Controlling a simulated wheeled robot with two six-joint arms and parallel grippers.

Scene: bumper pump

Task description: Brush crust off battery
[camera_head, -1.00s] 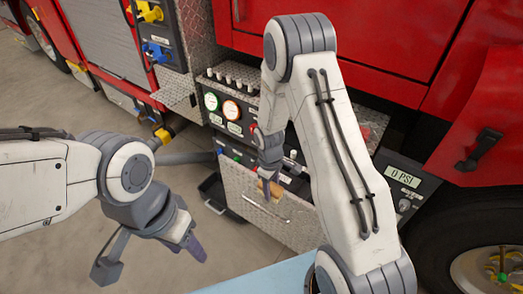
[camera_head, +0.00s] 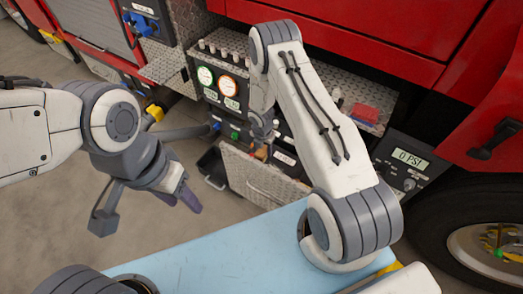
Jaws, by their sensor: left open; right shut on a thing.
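My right gripper (camera_head: 262,133) is low in front of the truck's panel, at the open diamond-plate drawer (camera_head: 262,180). It is shut on a small brown-orange thing (camera_head: 262,153), which looks like a brush. My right arm and gripper cover much of this spot. I cannot make out the battery or any crust on it, nor tell whether the brush touches anything. My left gripper (camera_head: 147,208) is open and empty, its fingers apart above the floor at the left.
Gauges (camera_head: 233,86) and a row of pale caps (camera_head: 222,50) sit above the drawer. A red block (camera_head: 365,113) lies on a metal ledge to the right, above a "0 PSI" display (camera_head: 410,158). A black tray (camera_head: 212,165) stands on the floor left of the drawer.

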